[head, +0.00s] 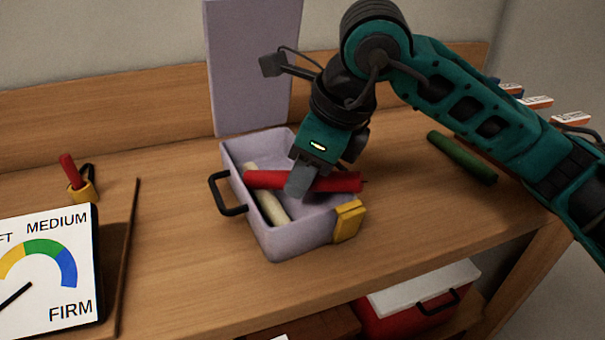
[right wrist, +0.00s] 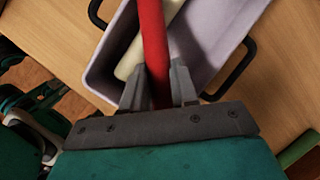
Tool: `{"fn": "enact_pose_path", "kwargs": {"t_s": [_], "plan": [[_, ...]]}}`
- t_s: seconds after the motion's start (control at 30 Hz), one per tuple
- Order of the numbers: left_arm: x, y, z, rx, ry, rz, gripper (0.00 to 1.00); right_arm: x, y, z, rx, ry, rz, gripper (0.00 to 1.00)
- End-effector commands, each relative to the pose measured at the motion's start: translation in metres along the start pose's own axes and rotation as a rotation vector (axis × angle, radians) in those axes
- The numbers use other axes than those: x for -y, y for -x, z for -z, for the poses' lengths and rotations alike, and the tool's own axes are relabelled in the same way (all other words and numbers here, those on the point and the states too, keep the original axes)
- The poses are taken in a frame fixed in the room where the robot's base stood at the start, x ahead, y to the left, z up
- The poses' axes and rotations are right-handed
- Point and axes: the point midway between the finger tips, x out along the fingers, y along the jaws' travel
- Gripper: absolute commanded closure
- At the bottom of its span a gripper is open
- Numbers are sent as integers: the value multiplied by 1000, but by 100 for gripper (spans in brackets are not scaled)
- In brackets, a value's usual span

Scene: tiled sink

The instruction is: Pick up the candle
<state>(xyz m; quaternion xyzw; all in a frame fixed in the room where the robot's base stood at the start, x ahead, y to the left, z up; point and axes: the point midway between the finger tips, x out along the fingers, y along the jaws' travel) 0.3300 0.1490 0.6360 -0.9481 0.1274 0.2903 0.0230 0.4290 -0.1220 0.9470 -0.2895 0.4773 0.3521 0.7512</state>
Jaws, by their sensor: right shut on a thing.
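A red candle (head: 340,183) lies crosswise at the open lavender box (head: 290,243), over a cream candle (head: 270,207) inside it. My right gripper (head: 298,188) reaches down from above and is shut on the red candle near its middle. In the right wrist view the red candle (right wrist: 153,40) runs between the two grey fingers (right wrist: 160,85), with the cream candle (right wrist: 150,55) beneath it. Whether the red candle touches the box rim is hard to tell. A green candle (head: 462,157) lies on the table to the right. My left gripper is not in view.
The box has black side handles, a yellow latch (head: 348,221) and a raised lid (head: 252,65) behind. A firmness gauge (head: 48,270), a thin brown stick (head: 128,255) and a small yellow holder (head: 82,190) stand left. A red cooler (head: 415,310) is below the tabletop.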

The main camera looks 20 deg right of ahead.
Motion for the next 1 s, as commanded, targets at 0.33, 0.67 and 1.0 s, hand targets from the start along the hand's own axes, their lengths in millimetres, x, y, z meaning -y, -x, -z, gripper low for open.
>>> {"fn": "enact_pose_path", "kwargs": {"t_s": [0.33, 0.67, 1.0], "plan": [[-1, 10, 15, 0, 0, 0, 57, 8, 71, -30, 9, 1, 5, 100], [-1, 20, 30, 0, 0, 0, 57, 16, 149, -62, 8, 1, 4, 100], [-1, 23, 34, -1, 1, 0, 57, 19, 176, -72, 4, 0, 2, 100]]}}
